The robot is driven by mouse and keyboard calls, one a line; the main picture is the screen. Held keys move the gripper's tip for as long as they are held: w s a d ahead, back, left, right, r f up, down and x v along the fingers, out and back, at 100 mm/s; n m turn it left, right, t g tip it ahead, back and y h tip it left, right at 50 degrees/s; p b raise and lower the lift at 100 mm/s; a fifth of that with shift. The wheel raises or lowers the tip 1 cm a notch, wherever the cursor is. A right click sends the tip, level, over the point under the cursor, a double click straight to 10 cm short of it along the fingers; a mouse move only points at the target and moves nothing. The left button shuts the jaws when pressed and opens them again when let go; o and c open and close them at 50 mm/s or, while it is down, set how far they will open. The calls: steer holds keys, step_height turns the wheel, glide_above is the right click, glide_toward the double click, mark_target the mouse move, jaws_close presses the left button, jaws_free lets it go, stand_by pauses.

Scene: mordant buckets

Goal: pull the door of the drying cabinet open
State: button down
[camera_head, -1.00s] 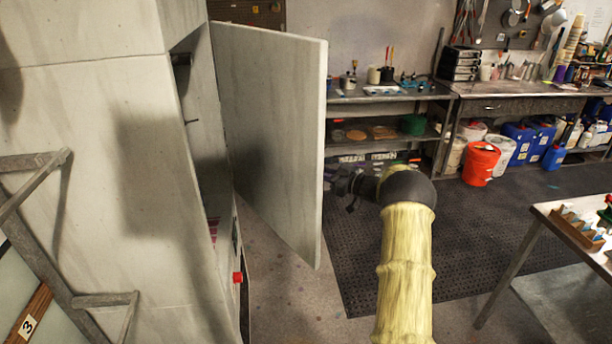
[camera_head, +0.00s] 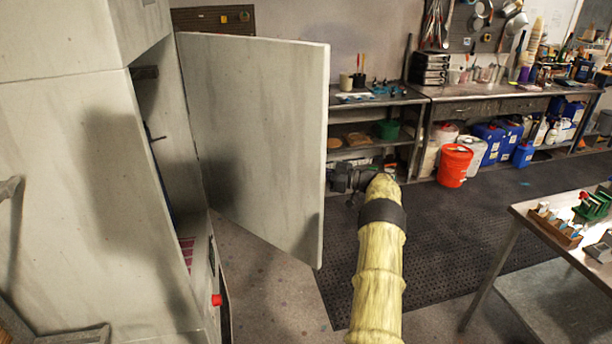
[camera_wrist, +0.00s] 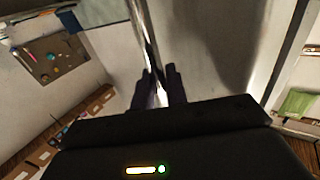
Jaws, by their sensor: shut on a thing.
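The drying cabinet (camera_head: 85,180) is a tall pale grey box at the left in the head view. Its door (camera_head: 265,140) stands swung out wide, and the dark inside shows in part. My gripper (camera_head: 345,178) is at the door's outer edge, on the far side from the cabinet body. In the wrist view the dark fingers (camera_wrist: 160,90) are closed about a shiny upright metal bar, the door handle (camera_wrist: 141,40), along the pale door face (camera_wrist: 210,50). The handle is hidden behind the door in the head view.
A table (camera_head: 515,212) with small boxes stands at the right. An orange bucket (camera_head: 454,165) and several blue containers stand under the back bench (camera_head: 480,92). A red knob (camera_head: 216,300) sits low on the cabinet. Dark matted floor between is clear.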

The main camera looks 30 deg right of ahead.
steer(key=shift+w+d, duration=0.1)
stand_by(0.4)
steer(key=c, duration=1.5)
jaws_free()
steer(key=b+v, duration=0.4)
steer(key=v, duration=1.3)
steer(key=shift+d+b, duration=0.2)
steer(key=shift+b, duration=0.1)
